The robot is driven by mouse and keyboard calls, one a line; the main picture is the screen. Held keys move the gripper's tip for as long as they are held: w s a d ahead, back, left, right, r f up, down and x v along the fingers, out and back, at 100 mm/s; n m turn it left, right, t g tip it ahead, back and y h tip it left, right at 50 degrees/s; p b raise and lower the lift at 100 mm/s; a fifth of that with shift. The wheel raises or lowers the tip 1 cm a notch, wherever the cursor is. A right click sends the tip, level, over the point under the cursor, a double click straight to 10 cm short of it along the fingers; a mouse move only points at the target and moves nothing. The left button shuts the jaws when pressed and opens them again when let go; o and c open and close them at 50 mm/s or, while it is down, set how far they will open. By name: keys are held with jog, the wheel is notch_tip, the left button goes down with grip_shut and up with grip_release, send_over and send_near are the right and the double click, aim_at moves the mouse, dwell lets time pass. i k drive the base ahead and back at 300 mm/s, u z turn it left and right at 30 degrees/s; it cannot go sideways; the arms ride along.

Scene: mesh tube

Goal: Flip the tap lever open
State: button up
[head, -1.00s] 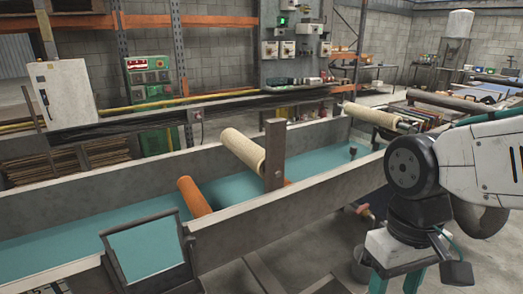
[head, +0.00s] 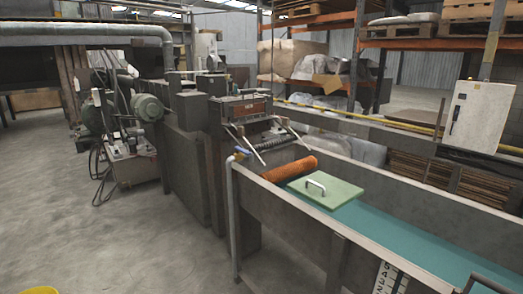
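A small tap with a blue lever (head: 243,151) sits at the top of a grey upright pipe (head: 232,215), at the near left end corner of a long trough (head: 292,216). A small brass-yellow part shows just left of the lever. The lever is small in the head view, and I cannot tell whether the tap is open or shut. My gripper is not in view.
Teal liquid fills the trough, with an orange roller (head: 290,168) and a green lid with a handle (head: 322,189). A machine (head: 195,150) stands behind the tap. The concrete floor (head: 140,240) at left is open. A yellow rim (head: 38,290) shows at bottom left.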

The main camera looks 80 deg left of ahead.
aim_at(238, 149)
jog(key=u, duration=2.65)
jog(key=k, duration=0.6)
jog(key=z, duration=0.35)
jog(key=i, duration=1.6)
jog(key=u, duration=0.45)
